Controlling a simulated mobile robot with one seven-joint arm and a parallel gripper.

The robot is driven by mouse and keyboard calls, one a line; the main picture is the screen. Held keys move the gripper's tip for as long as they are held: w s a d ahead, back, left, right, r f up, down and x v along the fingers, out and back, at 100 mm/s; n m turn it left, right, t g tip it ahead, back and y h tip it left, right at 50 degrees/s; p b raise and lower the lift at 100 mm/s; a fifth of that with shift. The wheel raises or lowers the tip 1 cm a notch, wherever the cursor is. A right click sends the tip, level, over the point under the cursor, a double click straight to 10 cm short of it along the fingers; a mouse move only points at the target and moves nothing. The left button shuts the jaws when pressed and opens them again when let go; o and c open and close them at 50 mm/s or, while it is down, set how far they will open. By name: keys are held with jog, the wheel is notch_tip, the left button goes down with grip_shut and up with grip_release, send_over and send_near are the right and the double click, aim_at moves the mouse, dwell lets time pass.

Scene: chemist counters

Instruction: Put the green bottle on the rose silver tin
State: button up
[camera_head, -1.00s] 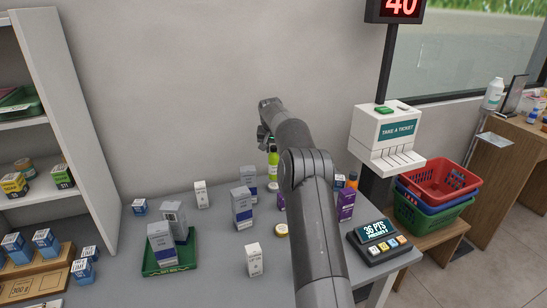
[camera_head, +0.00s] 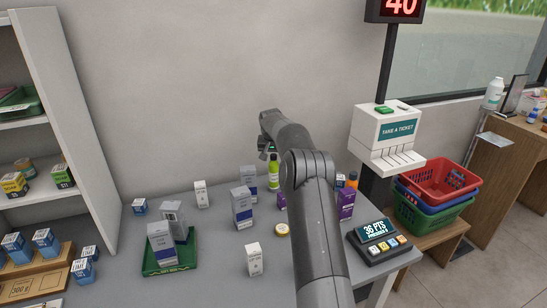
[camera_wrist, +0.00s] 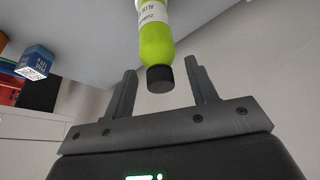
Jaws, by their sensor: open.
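The green bottle (camera_head: 273,173) with a dark cap stands upright at the back of the counter, partly beside my arm. In the wrist view the bottle (camera_wrist: 155,42) shows its white label, and its black cap points toward the palm. My gripper (camera_wrist: 161,78) is open, with one finger on each side of the cap and gaps visible. In the head view my gripper (camera_head: 265,147) is just above the bottle, partly hidden by my arm. A small round tin (camera_head: 282,230) with a pale gold-looking lid lies nearer the front; its rose silver colour is unclear. Nothing stands on it.
A grey-blue box (camera_head: 242,207) stands left of the tin, and a small white box (camera_head: 254,259) is nearer. A purple box (camera_head: 346,203) stands right of my arm. A green tray (camera_head: 155,268) holds boxes. A payment terminal (camera_head: 378,241) sits at the right edge.

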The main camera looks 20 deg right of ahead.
jog(key=shift+r, duration=0.1)
jog(key=s+a+r+n, duration=0.1)
jog(key=s+a+r, duration=0.4)
jog(key=r, duration=0.5)
jog(key=s+a+r, duration=0.4)
jog(key=s+r, duration=0.4)
jog(key=r, duration=0.2)
jog(key=s+a+r+n, duration=0.1)
jog(key=s+a+r, duration=0.15)
jog(key=s, duration=0.45)
jog(key=s+a+r+n, duration=0.1)
jog(key=s+a+r, duration=0.1)
jog(key=s+a, duration=0.35)
jog(key=s+a+f, duration=0.1)
jog(key=s+f, duration=0.2)
jog(key=s, duration=0.7)
jog(key=s+a+f+n+t+y, duration=0.1)
jog(key=s+f, duration=0.2)
jog(key=s, duration=0.8)
jog(key=s+a+f+n+y, duration=0.1)
jog(key=s+a+f, duration=0.1)
jog(key=s, duration=0.9)
jog(key=shift+f+t, duration=0.3)
jog(key=shift+f, duration=0.3)
